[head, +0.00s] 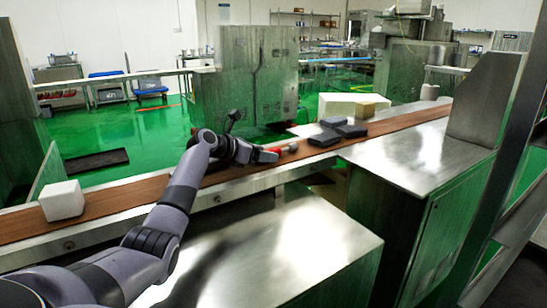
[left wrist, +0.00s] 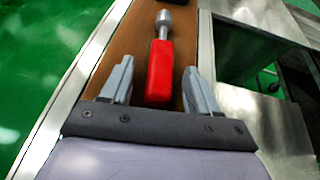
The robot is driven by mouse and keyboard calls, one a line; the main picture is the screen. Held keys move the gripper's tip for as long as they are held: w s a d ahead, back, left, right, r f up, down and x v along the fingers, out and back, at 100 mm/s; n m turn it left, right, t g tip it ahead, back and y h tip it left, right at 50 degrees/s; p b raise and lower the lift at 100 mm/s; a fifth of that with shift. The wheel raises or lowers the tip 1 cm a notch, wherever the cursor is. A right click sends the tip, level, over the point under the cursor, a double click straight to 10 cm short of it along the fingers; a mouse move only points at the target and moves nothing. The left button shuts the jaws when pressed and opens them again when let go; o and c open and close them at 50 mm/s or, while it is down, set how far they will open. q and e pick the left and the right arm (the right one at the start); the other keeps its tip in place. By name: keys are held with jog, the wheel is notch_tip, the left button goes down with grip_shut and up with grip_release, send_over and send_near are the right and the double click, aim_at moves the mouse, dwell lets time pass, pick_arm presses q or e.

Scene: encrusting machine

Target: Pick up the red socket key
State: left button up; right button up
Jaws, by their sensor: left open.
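The red socket key (left wrist: 159,72) has a red handle and a metal shaft with a socket end. It lies on the brown conveyor belt (left wrist: 125,44). In the left wrist view my left gripper (left wrist: 160,78) is open, with one finger on each side of the red handle and visible gaps between. The fingers do not touch the handle. In the head view the red socket key (head: 285,148) shows just past my left gripper (head: 268,154), partly hidden by it. My right gripper is not in view.
Dark blocks (head: 337,130) lie on the belt to the right of the key. A white block (head: 62,200) sits on the belt at the left. A large white box (head: 345,105) and a tan box (head: 374,106) stand behind. A steel cabinet (head: 420,160) stands at the right.

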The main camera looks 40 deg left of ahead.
pick_arm(q)
jog(key=shift+w, duration=0.15)
jog(key=c, duration=1.1)
